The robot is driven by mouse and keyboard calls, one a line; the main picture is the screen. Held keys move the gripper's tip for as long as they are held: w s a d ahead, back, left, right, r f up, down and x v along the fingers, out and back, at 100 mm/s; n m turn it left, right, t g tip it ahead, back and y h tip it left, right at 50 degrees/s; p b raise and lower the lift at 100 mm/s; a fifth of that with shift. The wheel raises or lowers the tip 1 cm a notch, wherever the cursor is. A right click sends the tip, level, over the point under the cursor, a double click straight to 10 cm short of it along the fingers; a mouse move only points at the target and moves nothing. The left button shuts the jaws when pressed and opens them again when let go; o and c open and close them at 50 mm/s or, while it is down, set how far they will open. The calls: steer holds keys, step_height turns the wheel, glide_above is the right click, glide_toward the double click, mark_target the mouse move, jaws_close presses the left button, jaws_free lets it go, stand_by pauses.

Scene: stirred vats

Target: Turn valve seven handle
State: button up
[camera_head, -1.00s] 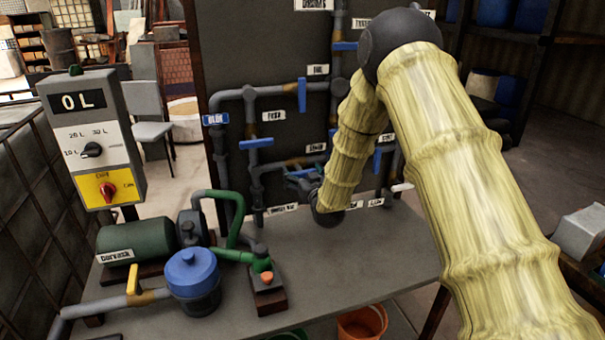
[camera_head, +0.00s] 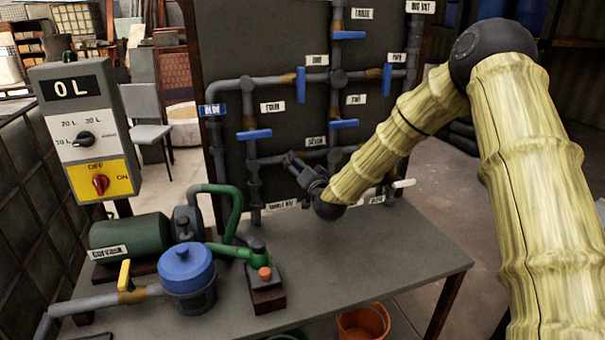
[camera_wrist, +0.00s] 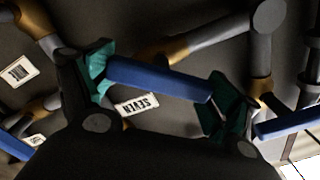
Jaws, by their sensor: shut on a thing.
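The valve seven handle (camera_wrist: 160,79) is a blue bar beside a white label reading SEVEN (camera_wrist: 137,105) in the wrist view. My gripper (camera_wrist: 160,84) has a teal-padded finger at each end of this bar and is shut on it. In the head view, my gripper (camera_head: 300,168) reaches up and left to the pipe panel from the right, above the back of the table. There the handle is hidden behind the gripper. The seven label in the head view (camera_head: 316,141) is small and just above the gripper.
Another blue handle (camera_wrist: 290,118) is close to the right finger. Grey pipes with several blue handles cover the dark panel (camera_head: 290,40). A green pump (camera_head: 130,235) and a blue-lidded pot (camera_head: 187,268) stand on the left of the table (camera_head: 370,260). The table's front right is clear.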

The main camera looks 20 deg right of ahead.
steer(key=m+b, duration=0.1)
steer(key=m, duration=0.1)
steer(key=m+b, duration=0.4)
steer(key=shift+d+f+m, duration=0.25)
steer(key=shift+f+m, duration=0.05)
steer(key=shift+f, duration=0.05)
steer(key=shift+m+b, duration=1.5)
steer(key=shift+m, duration=0.2)
steer(key=shift+r, duration=0.1)
steer(key=o, duration=0.8)
steer(key=shift+a, duration=0.1)
steer(key=s, duration=1.2)
steer(key=shift+d, duration=0.2)
